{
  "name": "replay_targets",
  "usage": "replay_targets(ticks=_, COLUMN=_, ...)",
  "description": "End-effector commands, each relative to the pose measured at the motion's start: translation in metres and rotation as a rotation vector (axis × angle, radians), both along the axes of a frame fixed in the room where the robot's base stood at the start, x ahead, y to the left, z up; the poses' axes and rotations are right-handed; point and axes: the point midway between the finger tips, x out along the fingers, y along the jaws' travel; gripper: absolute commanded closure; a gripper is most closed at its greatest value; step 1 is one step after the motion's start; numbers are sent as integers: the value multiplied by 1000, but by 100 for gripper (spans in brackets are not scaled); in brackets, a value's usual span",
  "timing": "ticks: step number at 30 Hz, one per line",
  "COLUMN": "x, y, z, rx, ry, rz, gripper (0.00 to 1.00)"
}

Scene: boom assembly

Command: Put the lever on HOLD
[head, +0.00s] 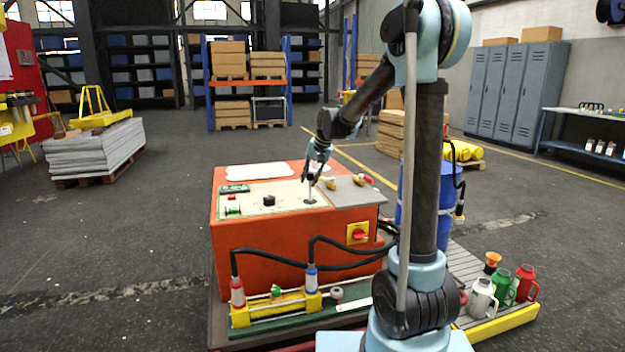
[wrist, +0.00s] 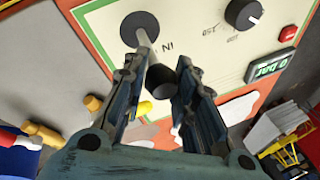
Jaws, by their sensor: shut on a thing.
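The lever (head: 309,192) stands on the cream panel on top of the orange cabinet (head: 290,237), near the panel's right end. In the wrist view its metal shaft (wrist: 148,45) rises from a round dark base to a black knob (wrist: 160,82). My gripper (head: 312,176) is at the top of the lever. In the wrist view my gripper (wrist: 161,76) has its fingers on both sides of the knob and is shut on it. The letters "IN" show beside the shaft. I cannot read a HOLD mark, nor tell which position the lever is in.
The panel also carries a black dial (head: 269,200), a display (wrist: 270,66) reading 0 bar and a red button (wrist: 288,33). Yellow-handled tools (head: 330,183) lie on the grey top beside it. A blue barrel (head: 450,205) stands right of the cabinet.

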Motion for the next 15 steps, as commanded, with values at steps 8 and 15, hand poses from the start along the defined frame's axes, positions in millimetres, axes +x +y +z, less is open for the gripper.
replay_targets(ticks=8, x=0, y=1, z=0, rx=2, ry=0, rz=0, gripper=54)
replay_targets(ticks=15, x=-1, y=1, z=1, rx=1, ry=0, rz=0, gripper=54)
